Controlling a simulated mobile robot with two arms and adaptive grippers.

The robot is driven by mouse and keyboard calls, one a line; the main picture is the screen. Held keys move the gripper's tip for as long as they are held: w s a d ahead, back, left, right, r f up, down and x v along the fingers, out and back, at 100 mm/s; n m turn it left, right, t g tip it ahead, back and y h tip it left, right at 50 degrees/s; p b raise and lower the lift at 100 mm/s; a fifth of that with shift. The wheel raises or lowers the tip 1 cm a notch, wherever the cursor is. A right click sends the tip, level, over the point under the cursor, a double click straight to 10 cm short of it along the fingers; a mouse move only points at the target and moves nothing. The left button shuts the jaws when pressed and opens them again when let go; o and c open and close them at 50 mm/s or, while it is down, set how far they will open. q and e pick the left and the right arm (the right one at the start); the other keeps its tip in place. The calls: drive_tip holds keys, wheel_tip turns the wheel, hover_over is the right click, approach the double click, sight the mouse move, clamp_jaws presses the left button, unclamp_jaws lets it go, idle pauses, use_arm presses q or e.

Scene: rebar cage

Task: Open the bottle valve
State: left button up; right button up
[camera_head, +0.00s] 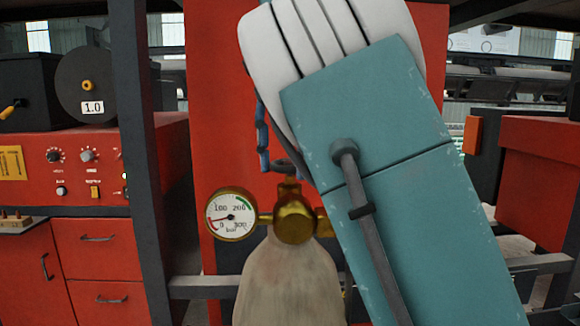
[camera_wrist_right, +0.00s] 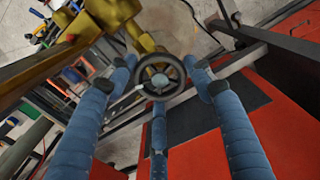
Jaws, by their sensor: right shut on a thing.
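The gas bottle (camera_head: 288,280) is pale and stands upright in the lower middle of the head view. Its brass valve (camera_head: 294,222) sits on top, with a dark handwheel (camera_head: 285,166) above it, partly hidden by my arm. The round handwheel also shows in the right wrist view (camera_wrist_right: 160,82). My right gripper (camera_head: 266,158) comes down from above; one blue finger shows in the head view. In the wrist view its blue fingers surround the handwheel, and the gripper is shut on it. My left gripper is out of view.
A round pressure gauge (camera_head: 231,214) sticks out left of the valve, its needle low near the red zone. A red panel (camera_head: 215,110) stands behind the bottle. A dark post (camera_head: 145,160) and a red cabinet (camera_head: 60,170) with a dark machine are at the left.

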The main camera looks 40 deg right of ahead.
drive_tip(key=shift+f+n+b, duration=0.15)
drive_tip(key=shift+n+b, duration=0.5)
drive_tip(key=shift+n, duration=0.35)
drive_tip(key=o, duration=0.9)
drive_tip(key=shift+a, duration=0.1)
drive_tip(key=shift+o, duration=1.3)
drive_tip(key=shift+s, duration=0.1)
